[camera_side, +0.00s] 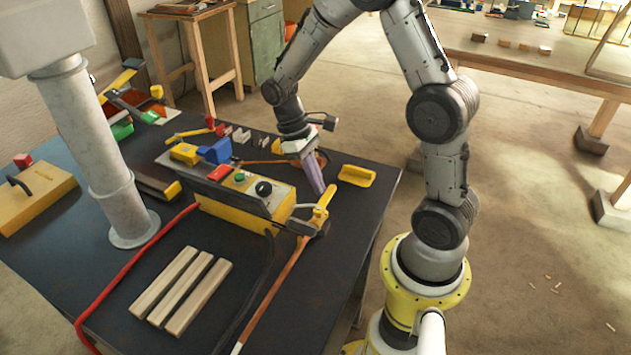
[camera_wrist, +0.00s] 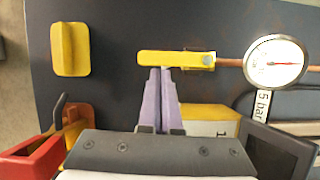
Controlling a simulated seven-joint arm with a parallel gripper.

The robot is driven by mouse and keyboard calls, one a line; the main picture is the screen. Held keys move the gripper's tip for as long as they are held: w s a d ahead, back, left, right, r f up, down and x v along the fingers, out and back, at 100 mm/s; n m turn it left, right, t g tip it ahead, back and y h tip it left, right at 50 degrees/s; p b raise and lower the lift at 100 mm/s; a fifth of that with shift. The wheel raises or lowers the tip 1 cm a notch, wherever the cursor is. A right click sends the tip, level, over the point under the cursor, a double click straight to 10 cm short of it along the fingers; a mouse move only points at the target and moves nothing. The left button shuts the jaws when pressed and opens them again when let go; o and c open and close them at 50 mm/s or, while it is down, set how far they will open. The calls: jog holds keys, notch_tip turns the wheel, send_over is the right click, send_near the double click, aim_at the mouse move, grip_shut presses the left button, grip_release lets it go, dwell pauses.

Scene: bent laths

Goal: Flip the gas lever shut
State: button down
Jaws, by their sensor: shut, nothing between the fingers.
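The gas lever is a yellow handle (camera_side: 325,204) at the far end of the copper pipe, by the near right corner of the yellow box. In the wrist view the lever (camera_wrist: 172,58) lies in line with the pipe, its pivot bolt at its right end. My gripper (camera_side: 320,188) has purple fingers, pressed together and empty, pointing down beside the lever. In the wrist view the fingertips (camera_wrist: 160,71) meet the lever's lower edge near its middle; I cannot tell whether they touch it.
A round gauge (camera_wrist: 276,62) with a "5 bar" tag sits right of the lever. A yellow block (camera_side: 357,175) lies near the table edge. The yellow control box (camera_side: 240,195) stands close by. Three wooden laths (camera_side: 183,290) lie on the dark table (camera_side: 110,250). A red hose (camera_side: 130,270) runs along it.

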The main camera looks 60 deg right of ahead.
jog(key=shift+s+d+m, duration=0.15)
jog(key=shift+s+m, duration=0.1)
jog(key=shift+m, duration=0.15)
jog(key=m, duration=0.1)
jog(key=s+m+y, duration=0.1)
jog(key=m, duration=0.1)
jog(key=shift+s+d, duration=0.25)
jog(key=shift+s, duration=0.05)
jog(key=s+m, duration=0.1)
jog(key=s+m+t+y, duration=0.1)
jog(key=m, duration=0.1)
jog(key=shift+m+y, duration=0.3)
jog(key=s+m, duration=0.1)
jog(key=m, duration=0.1)
jog(key=s+m+t+y, duration=0.1)
jog(key=shift+a+m, duration=0.4)
jog(key=m, duration=0.1)
jog(key=s+a+m+t, duration=0.1)
jog(key=m, duration=0.2)
jog(key=shift+s+a+t+y, duration=0.25)
jog(key=shift+s+t+y, duration=0.05)
jog(key=shift+s, duration=0.1)
jog(key=shift+w, duration=0.15)
